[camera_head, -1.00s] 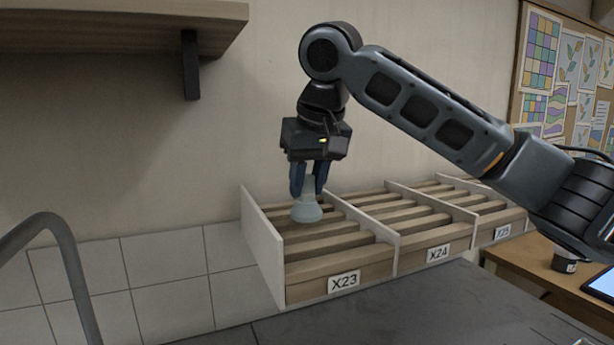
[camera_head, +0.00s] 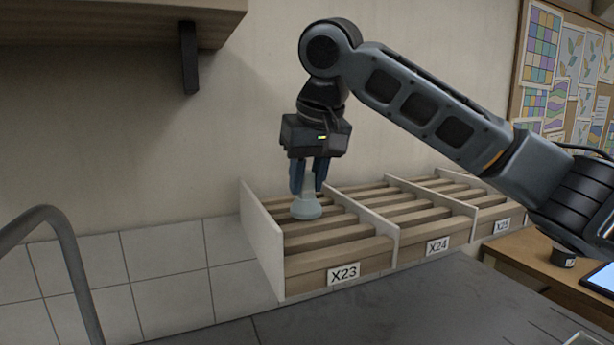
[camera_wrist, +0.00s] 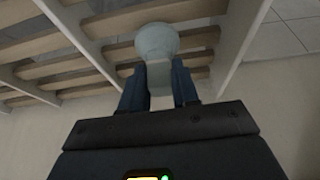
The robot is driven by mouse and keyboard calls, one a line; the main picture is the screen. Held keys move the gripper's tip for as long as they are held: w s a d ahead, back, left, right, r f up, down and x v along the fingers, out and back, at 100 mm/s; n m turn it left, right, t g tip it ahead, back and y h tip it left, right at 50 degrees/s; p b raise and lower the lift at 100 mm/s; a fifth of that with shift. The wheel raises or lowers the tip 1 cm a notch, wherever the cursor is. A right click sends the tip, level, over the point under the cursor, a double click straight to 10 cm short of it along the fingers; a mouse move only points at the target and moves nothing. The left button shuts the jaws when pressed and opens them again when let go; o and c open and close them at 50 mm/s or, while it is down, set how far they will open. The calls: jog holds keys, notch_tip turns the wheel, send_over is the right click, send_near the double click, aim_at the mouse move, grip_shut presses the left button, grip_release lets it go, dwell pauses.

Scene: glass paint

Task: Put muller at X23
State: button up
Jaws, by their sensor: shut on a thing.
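The muller (camera_head: 306,208) is a pale blue-grey glass piece with a narrow handle and a wide round foot. My gripper (camera_head: 309,188) is shut on its handle and holds it upright, foot down, over the slatted bay labelled X23 (camera_head: 334,256). In the wrist view the muller (camera_wrist: 157,42) shows between the two blue fingers (camera_wrist: 159,82), in front of the wooden slats. I cannot tell whether its foot touches the slats or hangs just above them.
Bay X23 has a white side wall (camera_head: 262,243) on its left and a divider towards bay X24 (camera_head: 432,232). Bay X25 (camera_head: 500,218) lies further right. A wooden shelf (camera_head: 100,22) hangs at upper left. A grey curved tube (camera_head: 72,262) stands at lower left.

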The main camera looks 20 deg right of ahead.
jog(key=shift+f, duration=0.35)
jog(key=shift+r, duration=0.15)
dwell(1.1)
jog(key=o, duration=1.7)
jog(key=shift+c, duration=0.2)
jog(key=shift+p, duration=0.3)
jog(key=shift+r+p, duration=1.2)
jog(key=shift+r, duration=0.2)
jog(key=shift+r+p, duration=0.4)
jog(key=shift+r, duration=2.15)
